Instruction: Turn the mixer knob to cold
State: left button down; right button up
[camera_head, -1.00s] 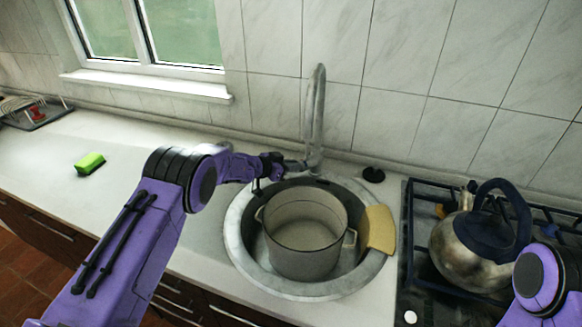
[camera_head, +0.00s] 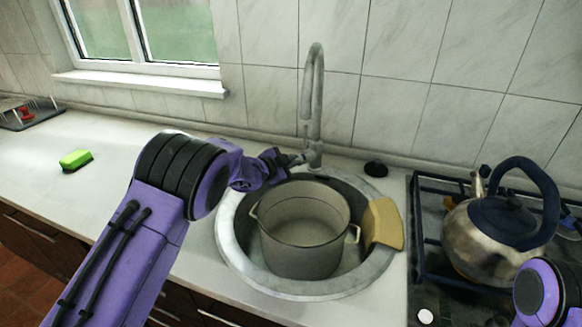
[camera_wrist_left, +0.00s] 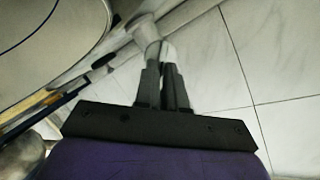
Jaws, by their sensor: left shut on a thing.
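The grey metal mixer tap (camera_head: 314,100) stands behind the round sink, its tall curved spout upright. My left gripper (camera_head: 296,159) reaches the tap's base from the left, at the mixer knob. In the left wrist view the two dark fingers (camera_wrist_left: 163,85) are close together around the light metal knob lever (camera_wrist_left: 152,52), shut on it. The knob itself is mostly hidden by the gripper in the head view. My right gripper is out of view; only part of my right arm shows at the lower right.
A kettle (camera_head: 492,235) is on the hob at the right.

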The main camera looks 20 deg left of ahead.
pick_arm(q)
jog(key=shift+f, duration=0.1)
dwell(0.3)
jog(key=c, duration=1.2)
grip_release()
jog(key=b+v, duration=0.2)
jog(key=v, duration=0.8)
jog(key=shift+s+a, duration=0.1)
jog(key=shift+s, duration=0.2)
